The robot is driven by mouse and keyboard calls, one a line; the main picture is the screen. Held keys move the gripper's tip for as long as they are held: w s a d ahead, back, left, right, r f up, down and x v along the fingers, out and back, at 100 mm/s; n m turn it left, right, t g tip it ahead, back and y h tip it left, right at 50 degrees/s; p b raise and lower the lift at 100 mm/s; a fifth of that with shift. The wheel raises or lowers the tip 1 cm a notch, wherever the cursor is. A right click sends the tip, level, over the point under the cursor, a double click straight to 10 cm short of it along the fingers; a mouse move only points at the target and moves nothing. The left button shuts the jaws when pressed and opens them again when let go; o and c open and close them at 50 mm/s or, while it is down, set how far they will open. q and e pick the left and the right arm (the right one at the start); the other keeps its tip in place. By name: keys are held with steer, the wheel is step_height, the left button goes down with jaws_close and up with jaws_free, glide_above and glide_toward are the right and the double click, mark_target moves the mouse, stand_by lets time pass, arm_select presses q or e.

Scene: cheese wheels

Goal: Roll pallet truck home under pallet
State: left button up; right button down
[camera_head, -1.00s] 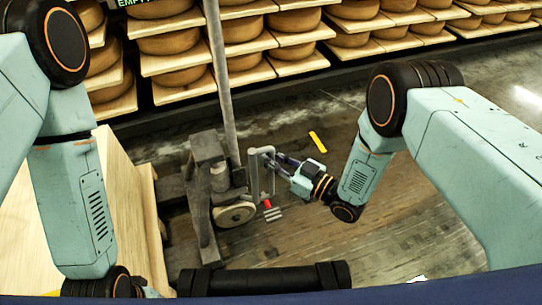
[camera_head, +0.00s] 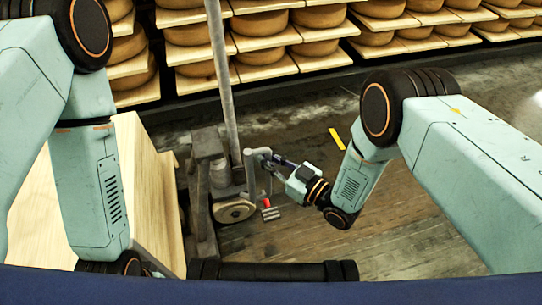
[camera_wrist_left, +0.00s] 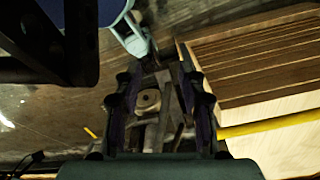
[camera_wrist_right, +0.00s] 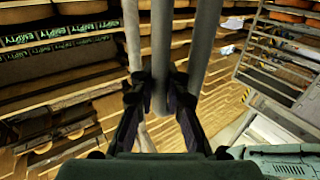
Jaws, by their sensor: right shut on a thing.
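The grey pallet truck (camera_head: 207,182) stands left of centre in the head view, with a tall upright pole, a pale wheel (camera_head: 234,211) and a red-tipped part low on its right. My right gripper (camera_head: 268,160) is shut on the truck's grey handle bar; the right wrist view shows the bar (camera_wrist_right: 161,60) between its fingers. A pale wooden block, apparently the pallet or its load (camera_head: 145,190), is close to the truck's left; it also shows in the left wrist view (camera_wrist_left: 265,75). My left gripper (camera_wrist_left: 161,95) is open and empty; its fingers are hidden in the head view.
Shelves of cheese wheels (camera_head: 320,45) line the back. A yellow strip (camera_head: 337,138) lies on the floor right of the truck. The floor (camera_head: 420,215) at the right is largely clear. A metal rack (camera_wrist_right: 285,60) shows in the right wrist view.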

steer(key=shift+s+a+f, duration=0.2)
steer(key=shift+s+f, duration=0.05)
steer(key=shift+s, duration=0.2)
steer(key=c, duration=1.7)
jaws_free()
steer(key=shift+o, duration=0.3)
steer(key=shift+r, duration=0.15)
steer(key=shift+w, duration=0.1)
steer(key=v, duration=1.2)
